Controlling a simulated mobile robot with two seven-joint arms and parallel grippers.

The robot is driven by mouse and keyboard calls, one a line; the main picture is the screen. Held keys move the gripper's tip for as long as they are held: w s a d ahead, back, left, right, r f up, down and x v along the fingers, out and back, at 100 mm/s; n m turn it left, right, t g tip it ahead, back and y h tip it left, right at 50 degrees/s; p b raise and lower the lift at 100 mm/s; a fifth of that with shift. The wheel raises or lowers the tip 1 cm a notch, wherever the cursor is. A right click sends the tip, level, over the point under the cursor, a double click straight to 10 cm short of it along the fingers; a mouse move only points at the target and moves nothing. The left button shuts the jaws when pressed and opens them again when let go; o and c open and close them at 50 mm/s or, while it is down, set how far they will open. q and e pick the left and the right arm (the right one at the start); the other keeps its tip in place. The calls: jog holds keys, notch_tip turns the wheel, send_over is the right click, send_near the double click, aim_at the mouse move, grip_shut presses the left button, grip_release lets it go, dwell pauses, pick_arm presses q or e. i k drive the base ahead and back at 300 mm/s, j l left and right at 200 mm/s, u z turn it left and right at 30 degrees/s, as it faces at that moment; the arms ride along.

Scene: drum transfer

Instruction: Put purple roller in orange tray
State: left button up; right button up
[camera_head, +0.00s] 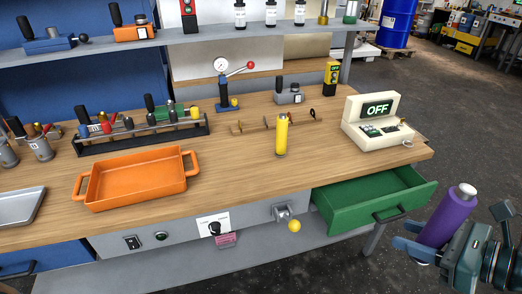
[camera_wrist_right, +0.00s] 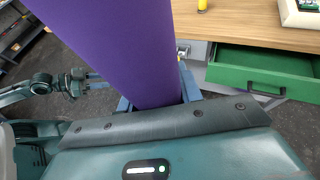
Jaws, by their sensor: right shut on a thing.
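The purple roller (camera_head: 450,217) is a thick purple cylinder with a pale metal end stub on top, tilted slightly to the right. My right gripper (camera_head: 425,246) is shut on it at the lower right of the head view, off the bench's right front corner. In the right wrist view the roller (camera_wrist_right: 120,45) fills the upper left, with blue fingers around its lower part. The orange tray (camera_head: 137,180) sits on the wooden bench at the left and looks empty. My left gripper is not seen in the head view.
An open green drawer (camera_head: 370,200) juts from the bench between roller and tray. A yellow cylinder (camera_head: 281,135) stands mid-bench. A console reading OFF (camera_head: 377,122) is at the right end. A tool rack (camera_head: 140,132) stands behind the tray. Bare wood lies right of the tray.

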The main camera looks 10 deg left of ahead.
aim_at(140, 181)
jog(key=u, duration=1.35)
jog(key=i+l+u, duration=0.1)
jog(key=i+u, duration=0.25)
jog(key=i+l+u, duration=0.1)
jog(key=u, duration=0.3)
jog(key=i+l, duration=0.45)
jog(key=i, duration=0.15)
